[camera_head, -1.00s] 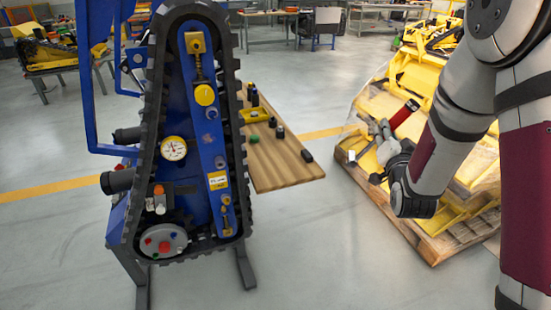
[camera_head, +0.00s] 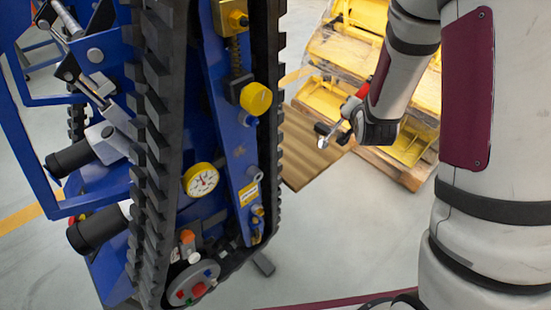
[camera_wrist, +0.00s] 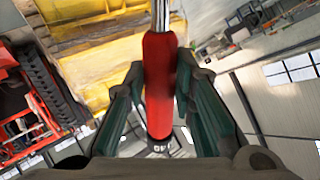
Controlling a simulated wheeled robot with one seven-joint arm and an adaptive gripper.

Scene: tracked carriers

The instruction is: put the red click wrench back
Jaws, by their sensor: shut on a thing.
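The red click wrench has a red handle (camera_wrist: 160,100) and a chrome shaft that runs out of the top of the wrist view. My gripper (camera_wrist: 160,68) is shut on the red handle, with one finger on each side. In the head view, the red handle (camera_head: 362,91) points up to the right, and its bright metal end (camera_head: 322,143) points down to the left. There my gripper (camera_head: 338,130) is right of the tracked carrier, in front of the wooden top. The wrench is held clear of the surfaces. Its resting place cannot be made out.
The blue tracked carrier (camera_head: 231,120) with black track fills the left and middle of the head view. A wooden top (camera_head: 308,160) is partly hidden behind it. Yellow parts (camera_head: 348,40) lie on a pallet at the back right. Grey floor is free between carrier and arm.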

